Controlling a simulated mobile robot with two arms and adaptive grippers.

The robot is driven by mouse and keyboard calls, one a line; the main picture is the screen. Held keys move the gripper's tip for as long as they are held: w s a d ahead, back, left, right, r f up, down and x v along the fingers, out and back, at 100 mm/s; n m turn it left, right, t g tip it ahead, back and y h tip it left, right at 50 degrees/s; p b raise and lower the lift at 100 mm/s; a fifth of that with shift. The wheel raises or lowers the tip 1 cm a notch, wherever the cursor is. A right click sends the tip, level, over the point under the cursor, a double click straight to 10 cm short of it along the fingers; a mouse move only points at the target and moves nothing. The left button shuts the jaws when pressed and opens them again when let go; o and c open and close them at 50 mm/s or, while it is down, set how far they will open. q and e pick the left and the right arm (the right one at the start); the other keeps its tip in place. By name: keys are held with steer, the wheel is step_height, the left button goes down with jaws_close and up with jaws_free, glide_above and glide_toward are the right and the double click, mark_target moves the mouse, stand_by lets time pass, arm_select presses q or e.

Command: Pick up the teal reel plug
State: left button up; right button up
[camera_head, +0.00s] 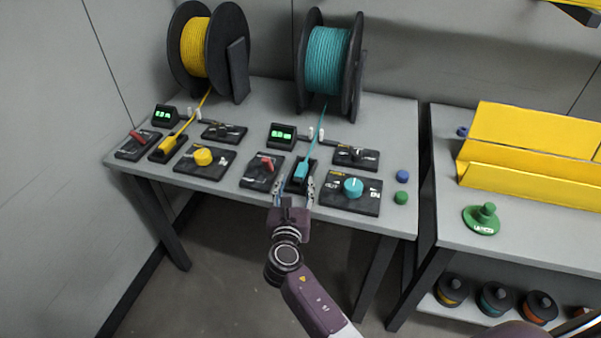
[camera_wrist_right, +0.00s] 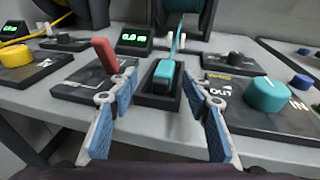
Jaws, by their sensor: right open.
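The teal reel plug (camera_head: 301,171) sits in a black holder on the grey table, with a teal cable running up to the teal reel (camera_head: 327,62). In the right wrist view the plug (camera_wrist_right: 163,76) stands in its black cradle between and beyond my fingertips. My right gripper (camera_head: 295,187) is open at the table's front edge, its fingers on either side of the plug's line. In the right wrist view the gripper (camera_wrist_right: 168,94) shows blue pads apart, with nothing between them. My left gripper is not in view.
A red lever switch (camera_head: 264,170) stands left of the plug and a teal knob panel (camera_head: 352,188) right of it. A yellow plug (camera_head: 167,144) and yellow reel (camera_head: 196,48) are farther left.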

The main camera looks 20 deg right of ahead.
mark_target(299, 175)
steer(key=x, duration=0.4)
steer(key=shift+w+d+f, duration=0.15)
steer(key=shift+d, duration=0.2)
steer(key=shift+c, duration=0.6)
jaws_close()
